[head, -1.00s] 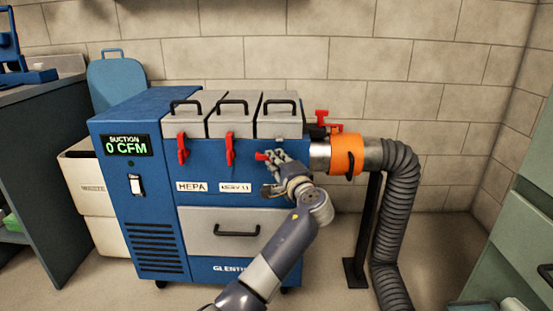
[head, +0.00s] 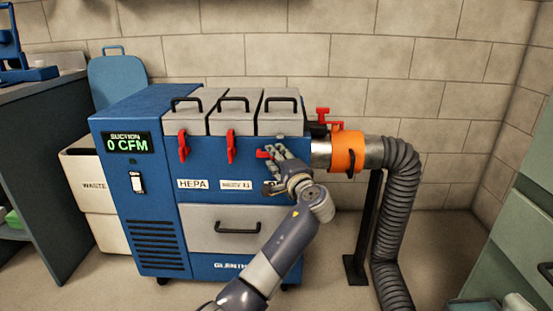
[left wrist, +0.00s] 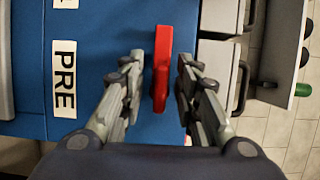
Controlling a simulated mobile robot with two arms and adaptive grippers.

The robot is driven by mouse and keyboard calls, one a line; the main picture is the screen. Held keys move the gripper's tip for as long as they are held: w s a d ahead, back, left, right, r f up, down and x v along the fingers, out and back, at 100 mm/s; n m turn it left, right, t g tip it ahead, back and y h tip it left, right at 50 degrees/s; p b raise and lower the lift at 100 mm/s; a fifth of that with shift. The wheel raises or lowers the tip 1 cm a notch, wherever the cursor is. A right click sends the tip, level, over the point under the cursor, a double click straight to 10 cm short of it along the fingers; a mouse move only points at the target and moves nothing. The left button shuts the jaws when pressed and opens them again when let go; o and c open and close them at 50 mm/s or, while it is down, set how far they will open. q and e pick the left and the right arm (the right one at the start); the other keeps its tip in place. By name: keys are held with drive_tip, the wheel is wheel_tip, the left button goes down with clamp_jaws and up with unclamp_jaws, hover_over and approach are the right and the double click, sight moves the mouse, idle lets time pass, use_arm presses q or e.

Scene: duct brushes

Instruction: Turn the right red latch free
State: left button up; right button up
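The right red latch (head: 263,154) is on the blue cabinet's front under the right grey lid. It points sideways, while the left red latch (head: 183,146) and middle red latch (head: 230,146) hang down. My left gripper (head: 273,168) is at the right latch and hides part of it. In the left wrist view the latch (left wrist: 161,68) stands between the two open fingers of my left gripper (left wrist: 161,85), with a narrow gap on each side. My right gripper is not in view.
An orange collar (head: 347,152) and grey hose (head: 398,200) are close on the right, with a red-handled part (head: 322,115) above. Grey lids (head: 281,120) with black handles top the cabinet (head: 160,225). A drawer (head: 210,220) is below. A PRE label (left wrist: 63,78) shows beside the latch.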

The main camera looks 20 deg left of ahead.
use_arm(q)
drive_tip(key=v, duration=1.2)
